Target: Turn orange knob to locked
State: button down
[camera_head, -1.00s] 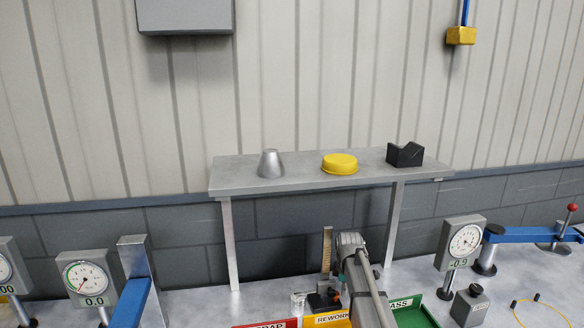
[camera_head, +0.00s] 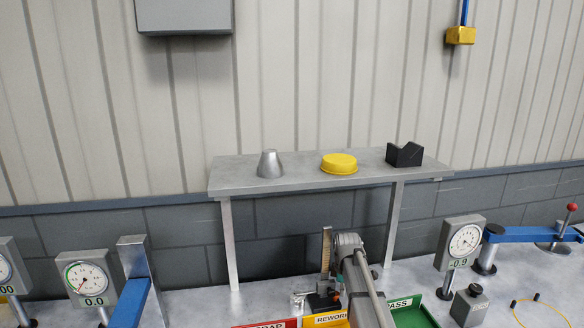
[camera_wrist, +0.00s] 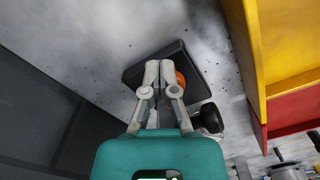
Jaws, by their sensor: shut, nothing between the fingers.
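The orange knob (camera_wrist: 180,79) shows in the wrist view just right of my gripper's fingertips, on a dark, flat block (camera_wrist: 190,62). My gripper (camera_wrist: 159,64) is shut, its two fingers together and empty. The fingers hide part of the knob, and I cannot tell whether they touch it. In the head view a small orange spot (camera_head: 337,294) shows on the dark block beside my arm. My gripper's fingers are not clear there. The knob's marking and its turned position cannot be read.
Labelled bins stand close by: a red one (camera_head: 270,324), a yellow one (camera_head: 322,318) and a green one (camera_head: 411,312). A dial gauge (camera_head: 462,240) stands to the right. A raised shelf (camera_head: 235,176) is behind. In the wrist view a black round knob (camera_wrist: 208,118) sits near the fingers.

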jog(key=shift+s+a, duration=0.3)
jog(key=shift+s, duration=0.35)
jog(key=shift+s+a, duration=0.2)
jog(key=shift+s, duration=0.05)
dwell(0.7)
jog(key=shift+s+d, duration=0.3)
jog(key=shift+d, duration=0.05)
jog(key=shift+r, duration=0.1)
dwell(0.4)
notch_tip(320, 180, up, 6)
jog(key=p, duration=0.6)
jog(key=shift+s, duration=0.1)
jog(key=s+m, duration=1.4)
jog(key=s, duration=0.6)
jog(key=shift+s+d, duration=0.35)
